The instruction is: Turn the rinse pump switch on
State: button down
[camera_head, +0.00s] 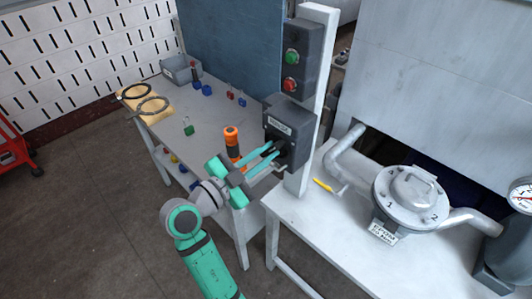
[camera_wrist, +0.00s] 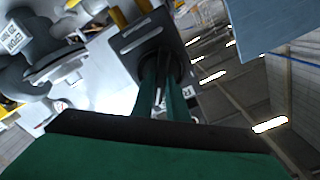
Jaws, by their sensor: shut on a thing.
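The switch box (camera_head: 288,115) is a dark grey housing with a pale label plate, fixed to a white post above the table edge. A dark rotary switch knob (camera_head: 283,151) sits on its lower front face. My gripper (camera_head: 276,152) reaches it from the lower left, with its two teal fingers closed on the knob. In the wrist view, the fingers of my gripper (camera_wrist: 162,82) run up to the dark round switch on the grey box (camera_wrist: 143,40). The fingers hide most of the knob, so I cannot read its position.
A box with a green button (camera_head: 292,57) and a red button (camera_head: 290,85) is above on the white post (camera_head: 316,95). An orange-and-black bottle-like object (camera_head: 232,142) stands close behind my gripper. A flanged pump housing (camera_head: 411,195) and a yellow item (camera_head: 323,185) are on the right table.

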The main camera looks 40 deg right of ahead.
jog(key=shift+a, duration=0.15)
jog(key=n, duration=0.3)
jog(key=shift+w+n, duration=0.15)
jog(key=shift+n, duration=1.95)
jog(key=shift+w, duration=0.1)
jog(key=c, duration=1.7)
grip_release()
jog(key=shift+c, duration=0.2)
jog(key=s+a, duration=0.1)
jog(key=a, duration=0.9)
jog(key=shift+a, duration=0.35)
